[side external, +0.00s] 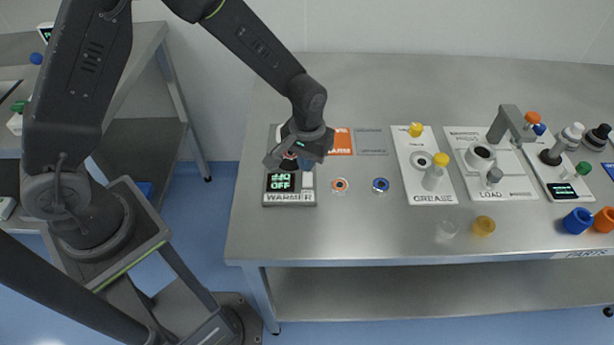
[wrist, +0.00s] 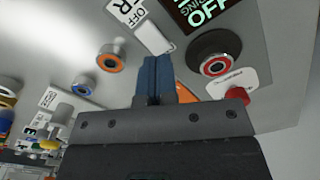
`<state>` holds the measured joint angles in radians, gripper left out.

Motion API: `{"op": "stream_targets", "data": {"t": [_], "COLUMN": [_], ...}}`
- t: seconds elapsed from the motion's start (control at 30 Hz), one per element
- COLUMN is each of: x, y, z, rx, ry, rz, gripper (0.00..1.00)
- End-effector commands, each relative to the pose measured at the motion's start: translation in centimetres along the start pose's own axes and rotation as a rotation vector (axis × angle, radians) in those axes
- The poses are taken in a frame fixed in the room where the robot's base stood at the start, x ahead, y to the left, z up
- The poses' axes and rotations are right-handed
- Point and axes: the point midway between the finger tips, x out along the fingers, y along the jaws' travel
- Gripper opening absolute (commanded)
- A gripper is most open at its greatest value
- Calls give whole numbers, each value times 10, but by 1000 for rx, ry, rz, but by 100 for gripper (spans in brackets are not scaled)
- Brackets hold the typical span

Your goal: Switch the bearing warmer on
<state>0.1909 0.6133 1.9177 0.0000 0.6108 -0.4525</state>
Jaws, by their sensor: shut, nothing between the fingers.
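The bearing warmer (side external: 290,199) stands at the table's left end, with "WARMER" on its front edge. Its dark display (side external: 281,182) shows green text ending in "OFF"; the display also appears at the top of the wrist view (wrist: 203,10). A small pale block (side external: 308,180) sits right of the display. A white plate marked "OFF" (wrist: 127,10) shows in the wrist view. A dark round seat with a red-and-white ring (wrist: 214,62) is beside the display. My gripper (side external: 305,163) is over the warmer's rear, its blue fingers (wrist: 155,62) shut and empty. Contact cannot be told.
An orange-ringed part (side external: 340,185) and a blue-ringed part (side external: 380,185) lie right of the warmer. An orange card (side external: 342,142) is behind them. The grease station (side external: 433,197) and load station (side external: 497,193) stand farther right. The front left tabletop is clear.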

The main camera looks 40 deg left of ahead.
Motion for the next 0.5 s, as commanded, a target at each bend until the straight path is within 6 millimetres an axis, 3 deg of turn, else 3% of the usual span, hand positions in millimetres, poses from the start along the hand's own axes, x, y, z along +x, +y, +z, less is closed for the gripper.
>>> {"op": "stream_targets", "data": {"t": [0.5], "x": [8], "y": [0], "z": [0], "rx": [0], "ry": [0], "rz": [0], "gripper": [0]}}
